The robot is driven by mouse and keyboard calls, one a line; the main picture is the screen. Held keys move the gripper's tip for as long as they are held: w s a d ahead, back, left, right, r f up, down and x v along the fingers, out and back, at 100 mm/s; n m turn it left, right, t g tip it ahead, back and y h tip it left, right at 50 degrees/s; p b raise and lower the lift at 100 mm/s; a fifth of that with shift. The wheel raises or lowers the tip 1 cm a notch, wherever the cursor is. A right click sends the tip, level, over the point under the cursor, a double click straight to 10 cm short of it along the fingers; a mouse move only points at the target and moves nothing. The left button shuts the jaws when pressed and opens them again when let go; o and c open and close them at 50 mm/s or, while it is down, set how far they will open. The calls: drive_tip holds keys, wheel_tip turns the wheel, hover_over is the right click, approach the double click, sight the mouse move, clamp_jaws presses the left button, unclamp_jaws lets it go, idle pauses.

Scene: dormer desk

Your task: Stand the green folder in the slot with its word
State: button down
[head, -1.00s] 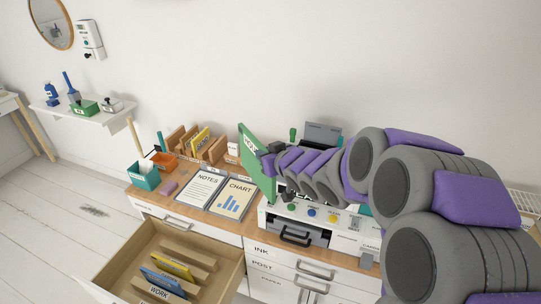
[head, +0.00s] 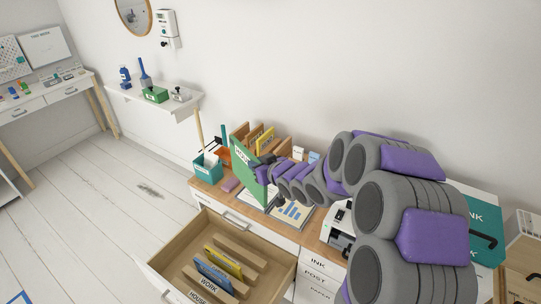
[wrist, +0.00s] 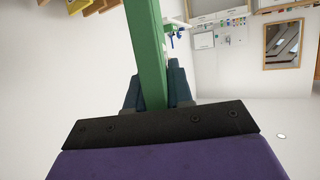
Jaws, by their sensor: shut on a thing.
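The green folder (head: 245,166) is held upright above the desk in the head view, with a white label whose word is partly hidden and too small to read surely. My gripper (head: 266,171) is shut on its right edge. In the wrist view the green folder (wrist: 146,50) runs edge-on between the dark fingers of my gripper (wrist: 153,92). Behind the folder, a wooden slotted rack (head: 284,146) stands at the back of the desk with a yellow folder (head: 265,139) in it. The slot words there are not readable.
The open drawer (head: 270,254) has wooden dividers, a yellow folder (head: 223,262) and a blue folder (head: 213,278). A teal bin (head: 206,168) stands at the desk's left end. The chart board (head: 291,213) lies flat below my arm. A wall shelf (head: 160,107) is at the left.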

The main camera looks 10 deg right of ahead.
drive_tip(key=a+f+n+g+y+p, duration=0.2)
drive_tip(key=a+f+p, duration=0.1)
drive_tip(key=a+f, duration=1.2)
drive_tip(key=s+a+f+n+y+p, duration=0.1)
drive_tip(key=s+a+f, duration=0.2)
drive_tip(key=f, duration=0.3)
drive_tip(key=s+a+f+n+g+p, duration=0.1)
drive_tip(key=s+a+f, duration=0.2)
drive_tip(key=a+f, duration=0.15)
drive_tip(key=s+a+f+y+p, duration=0.1)
drive_tip(key=s+a+f+p, duration=0.15)
drive_tip(key=f, duration=0.35)
wheel_tip(320, 180, down, 16)
drive_tip(key=s+d+b, duration=0.1)
drive_tip(key=s+b, duration=0.1)
drive_tip(key=b, duration=0.6)
drive_tip(key=shift+n+g, duration=0.3)
drive_tip(key=shift+s, duration=0.1)
